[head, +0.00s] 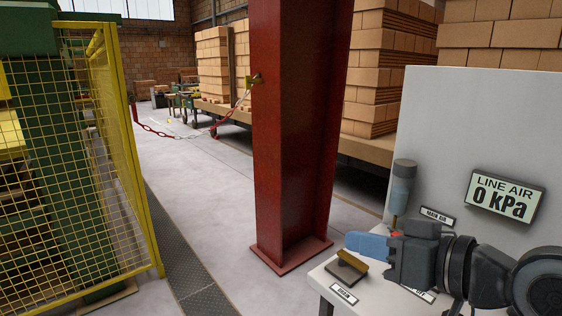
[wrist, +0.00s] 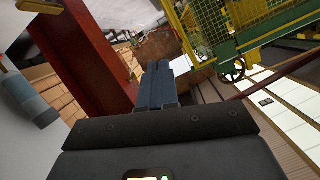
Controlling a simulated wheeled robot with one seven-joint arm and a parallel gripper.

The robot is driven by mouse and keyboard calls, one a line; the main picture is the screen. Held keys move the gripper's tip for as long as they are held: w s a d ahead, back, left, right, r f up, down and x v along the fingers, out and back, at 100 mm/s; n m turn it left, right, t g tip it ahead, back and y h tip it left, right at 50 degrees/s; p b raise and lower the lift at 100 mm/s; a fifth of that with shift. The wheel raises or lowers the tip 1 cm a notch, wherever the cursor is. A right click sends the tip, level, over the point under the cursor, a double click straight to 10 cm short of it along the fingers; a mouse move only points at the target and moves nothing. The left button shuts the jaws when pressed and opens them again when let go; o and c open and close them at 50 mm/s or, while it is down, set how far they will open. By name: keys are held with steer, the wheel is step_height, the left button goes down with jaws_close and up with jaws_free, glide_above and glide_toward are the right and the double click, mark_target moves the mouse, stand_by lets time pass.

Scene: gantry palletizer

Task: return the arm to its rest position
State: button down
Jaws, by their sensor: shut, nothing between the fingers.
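My gripper (head: 366,244) is at the lower right of the head view, above a small white bench (head: 326,275), its blue fingers pointing left. In the wrist view the fingers of my gripper (wrist: 156,72) lie together, shut and empty. My dark arm comes in from the right edge of the head view and hides part of the bench. A small tan and dark block (head: 346,267) lies just below the fingers, and I cannot tell whether they touch it.
A grey panel (head: 440,120) behind the bench carries a display (head: 505,196) reading "LINE AIR 0 kPa". A grey-blue cylinder (head: 401,188) is mounted beside it. A red steel column (head: 290,130) stands left of the bench. Yellow mesh fencing (head: 125,150) is farther left, with clear floor between.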

steer(key=s+d+f+m+t+h, duration=0.1)
steer(key=s+f+m+t+h, duration=0.1)
steer(key=s+f+m+h, duration=0.5)
steer(key=s+f+m+t+h, duration=0.25)
steer(key=s+f, duration=0.55)
steer(key=s, duration=0.4)
steer(key=s+d+n, duration=0.2)
steer(key=s+d, duration=0.2)
steer(key=s, duration=0.6)
steer(key=s+d+n, duration=0.3)
steer(key=s, duration=0.6)
steer(key=shift+s+d+r+g, duration=0.15)
steer(key=shift+s+d+g, duration=0.25)
steer(key=shift+g, duration=0.05)
